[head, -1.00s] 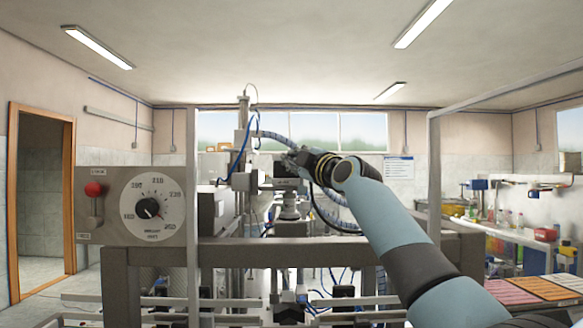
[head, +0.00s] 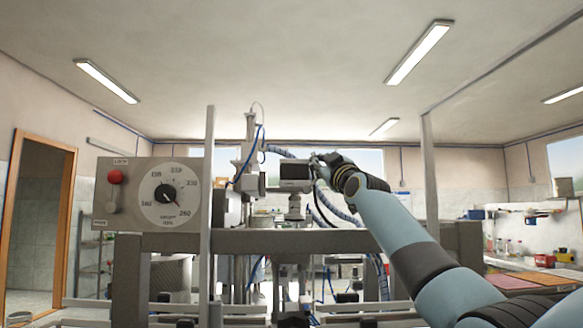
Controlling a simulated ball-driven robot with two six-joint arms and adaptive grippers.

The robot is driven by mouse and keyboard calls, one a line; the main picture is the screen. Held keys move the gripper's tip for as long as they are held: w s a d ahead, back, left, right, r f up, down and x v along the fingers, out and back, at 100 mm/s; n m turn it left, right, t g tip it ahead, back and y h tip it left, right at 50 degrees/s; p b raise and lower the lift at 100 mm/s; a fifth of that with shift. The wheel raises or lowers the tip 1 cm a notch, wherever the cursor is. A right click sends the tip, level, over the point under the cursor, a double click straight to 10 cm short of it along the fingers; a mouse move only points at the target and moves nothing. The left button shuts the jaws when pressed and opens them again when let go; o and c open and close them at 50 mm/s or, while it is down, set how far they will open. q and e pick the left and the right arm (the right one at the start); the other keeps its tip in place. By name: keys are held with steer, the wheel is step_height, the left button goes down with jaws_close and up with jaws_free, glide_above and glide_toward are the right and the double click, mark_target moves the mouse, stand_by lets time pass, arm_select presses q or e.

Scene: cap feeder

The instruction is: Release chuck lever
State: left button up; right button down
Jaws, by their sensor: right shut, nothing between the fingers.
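A lever with a red knob (head: 115,177) sits in a slot on the grey panel (head: 140,225) at the left. The knob is at the upper end, just under a label that seems to read LOCK. A second label is below the slot. My right gripper (head: 316,165) is shut and empty. It is high over the machine, just right of a dark box-shaped head (head: 295,171) and well to the right of the lever. I cannot tell whether it touches the box. My left gripper is out of view.
A round dial (head: 168,195) is beside the lever on the same panel. An upright grey post (head: 209,150) stands right of the panel, between it and my right gripper, and another post (head: 430,170) stands farther right. A crossbar (head: 300,241) runs along the front.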

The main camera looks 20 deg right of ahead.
steer(key=shift+s+d+f+m+h+b, duration=0.25)
steer(key=shift+d+f+b, duration=0.35)
steer(key=shift+b, duration=0.4)
steer(key=shift+s+d+f+m+h+b, duration=0.2)
steer(key=shift+d+f+b, duration=0.4)
steer(key=shift+b, duration=0.4)
steer(key=shift+w+d+r, duration=0.1)
